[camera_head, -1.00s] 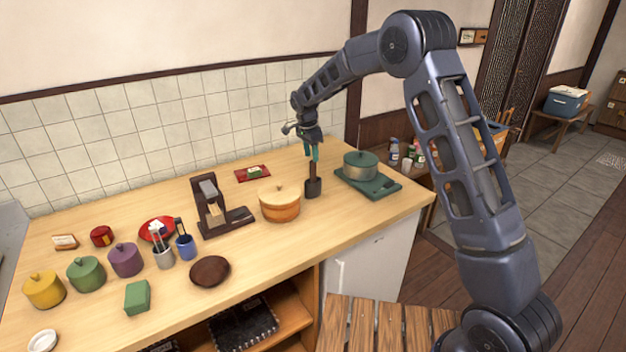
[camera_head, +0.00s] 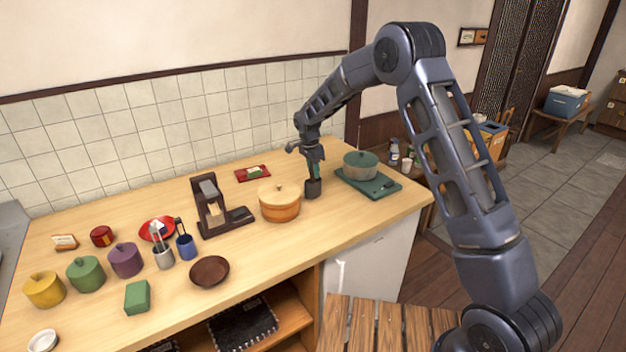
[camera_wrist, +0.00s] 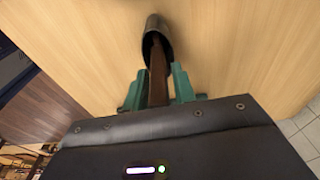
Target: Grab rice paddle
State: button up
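The rice paddle shows in the wrist view as a brown wooden piece (camera_wrist: 158,75) standing in a dark cylindrical holder (camera_wrist: 154,28). In the head view the holder (camera_head: 313,190) stands on the counter between the orange pot and the green board, and my gripper hides the paddle. My gripper (camera_head: 315,176) points down just above the holder. The paddle's lower end is hidden inside the holder.
An orange lidded pot (camera_head: 279,204) stands close left of the holder. A green board (camera_head: 380,188) with a lidded pot (camera_head: 360,165) is close right. A red tray (camera_head: 253,174) lies behind. The counter (camera_head: 340,225) in front of the holder is clear.

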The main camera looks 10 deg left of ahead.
grip_shut()
